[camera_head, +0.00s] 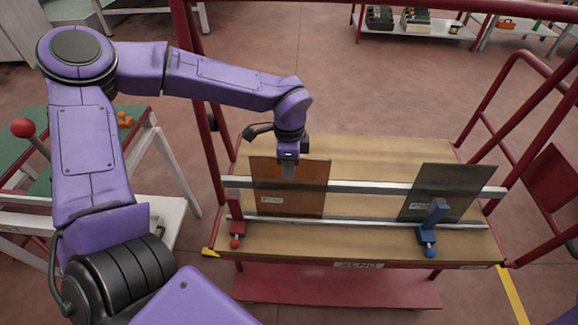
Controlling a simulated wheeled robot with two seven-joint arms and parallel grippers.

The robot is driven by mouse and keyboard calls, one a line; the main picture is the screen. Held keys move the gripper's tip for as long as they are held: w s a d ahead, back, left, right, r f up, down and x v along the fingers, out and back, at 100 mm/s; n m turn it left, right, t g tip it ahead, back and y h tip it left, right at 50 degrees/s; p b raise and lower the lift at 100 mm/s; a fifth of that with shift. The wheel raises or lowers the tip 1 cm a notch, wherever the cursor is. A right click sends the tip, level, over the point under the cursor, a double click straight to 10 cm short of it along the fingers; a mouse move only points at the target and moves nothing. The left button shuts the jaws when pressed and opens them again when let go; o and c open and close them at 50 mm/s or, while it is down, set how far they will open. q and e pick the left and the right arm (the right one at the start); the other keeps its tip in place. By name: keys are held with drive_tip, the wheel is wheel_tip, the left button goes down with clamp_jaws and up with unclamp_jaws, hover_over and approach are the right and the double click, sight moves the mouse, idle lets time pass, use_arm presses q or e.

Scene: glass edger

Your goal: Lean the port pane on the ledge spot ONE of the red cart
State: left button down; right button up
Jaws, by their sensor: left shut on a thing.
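My left gripper (288,171) is shut on the top edge of an amber-brown pane (300,203) with a small white label. The pane stands close to upright at the left part of the red cart (330,283), in front of its pale rail (365,187). Its lower edge is at or near the pale ledge strip (365,223); I cannot tell whether it touches. A dark grey pane (445,186) leans at the right part of the same rail. My right gripper is out of view.
A red-knobbed stop (236,222) is left of the amber-brown pane. A blue-knobbed stop (432,226) stands before the grey pane. Rail between the panes is clear. Red cart posts rise on both sides. A green-topped table (88,145) is at left.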

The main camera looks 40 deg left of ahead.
use_arm(q)
drive_tip(key=shift+f+b, duration=0.4)
drive_tip(key=shift+f, duration=0.05)
drive_tip(key=c, duration=1.1)
unclamp_jaws()
drive_tip(key=shift+s, duration=0.1)
drive_tip(key=r, duration=1)
drive_tip(key=shift+w+a+r+b, duration=0.15)
drive_tip(key=shift+w+r+b, duration=0.15)
drive_tip(key=shift+w+b, duration=0.05)
